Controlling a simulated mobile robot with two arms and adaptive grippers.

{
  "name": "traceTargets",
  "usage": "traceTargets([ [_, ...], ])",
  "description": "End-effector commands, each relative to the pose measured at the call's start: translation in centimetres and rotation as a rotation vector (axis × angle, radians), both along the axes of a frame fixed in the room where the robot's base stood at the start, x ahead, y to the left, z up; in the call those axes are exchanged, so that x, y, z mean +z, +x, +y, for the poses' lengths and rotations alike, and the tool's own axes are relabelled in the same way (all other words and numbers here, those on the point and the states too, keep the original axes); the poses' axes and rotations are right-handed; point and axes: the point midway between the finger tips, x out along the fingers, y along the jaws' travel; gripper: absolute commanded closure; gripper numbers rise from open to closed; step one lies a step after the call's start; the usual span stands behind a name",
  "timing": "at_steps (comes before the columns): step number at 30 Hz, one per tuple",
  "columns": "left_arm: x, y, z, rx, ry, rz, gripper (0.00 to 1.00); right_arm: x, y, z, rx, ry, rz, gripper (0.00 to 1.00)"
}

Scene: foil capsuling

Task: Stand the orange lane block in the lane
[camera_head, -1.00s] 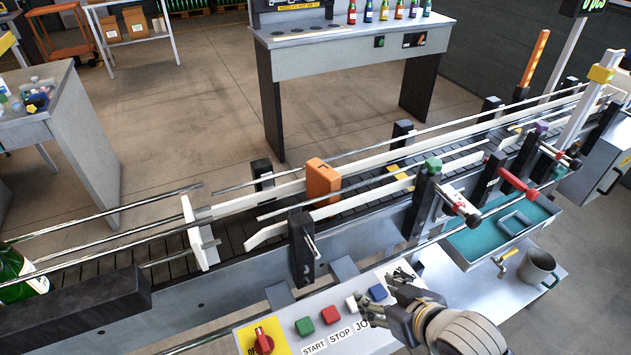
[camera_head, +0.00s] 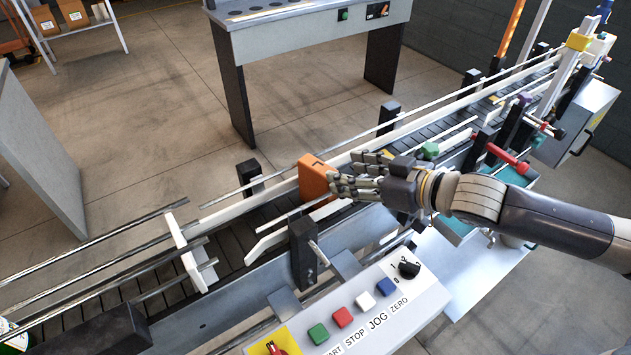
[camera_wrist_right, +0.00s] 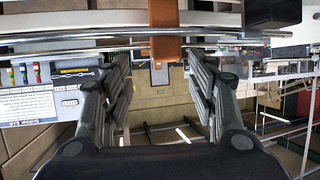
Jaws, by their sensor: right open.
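The orange lane block (camera_head: 312,178) is upright at the conveyor lane (camera_head: 228,250), between the pale guide rails, in the head view. My right gripper (camera_head: 343,178) is just to the right of the block, its fingers pointing left towards it and overlapping its right edge in the picture. In the right wrist view the orange block (camera_wrist_right: 165,46) shows ahead, between the open fingers of my right gripper (camera_wrist_right: 162,78). Nothing is clearly held; I cannot tell whether a fingertip touches the block. The block's lower right part is partly hidden. My left gripper is out of view.
A black clamp post (camera_head: 302,250) stands at the near rail, and another post (camera_head: 250,176) at the far side. The control panel (camera_head: 415,298) with coloured buttons lies in front. A red-handled clamp (camera_head: 508,158) is to the right. A grey workbench (camera_head: 295,50) stands behind.

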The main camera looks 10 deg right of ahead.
Motion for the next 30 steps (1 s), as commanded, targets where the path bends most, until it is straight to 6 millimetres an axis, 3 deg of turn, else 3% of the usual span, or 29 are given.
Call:
traceTargets([
  [22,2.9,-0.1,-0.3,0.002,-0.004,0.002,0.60,-2.4,5.1,5.0,0.001,-0.001,-0.001,0.47],
  [30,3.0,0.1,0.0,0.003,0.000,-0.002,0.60,-3.1,5.8,5.6,0.002,-0.004,-0.002,0.47],
])
